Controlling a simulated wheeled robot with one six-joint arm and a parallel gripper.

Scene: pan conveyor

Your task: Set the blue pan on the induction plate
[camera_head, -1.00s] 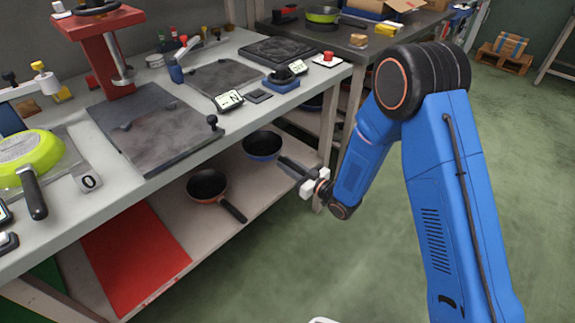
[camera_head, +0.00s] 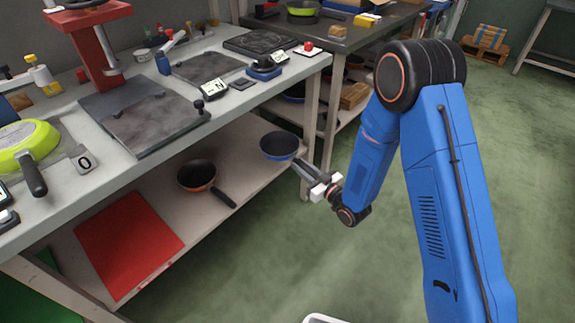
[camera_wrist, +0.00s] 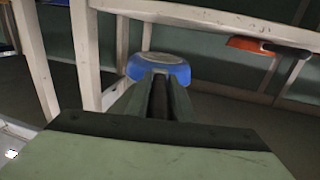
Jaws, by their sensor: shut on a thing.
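My gripper (camera_head: 308,171) is shut on the dark handle of the blue pan (camera_head: 280,146). The pan is roughly level at the right end of the lower shelf (camera_head: 238,150); whether it touches the shelf is unclear. The wrist view also shows the blue pan (camera_wrist: 160,68) beyond my fingers (camera_wrist: 158,95). On the bench top are a dark square plate with a round pattern (camera_head: 260,40) and a grey flat plate (camera_head: 207,68). I cannot tell for sure which is the induction plate.
An orange pan (camera_head: 197,175) sits on the lower shelf near a red mat (camera_head: 128,243). A bench leg (camera_head: 309,125) stands close to the blue pan. A green pan (camera_head: 25,140) is on the bench top at left.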

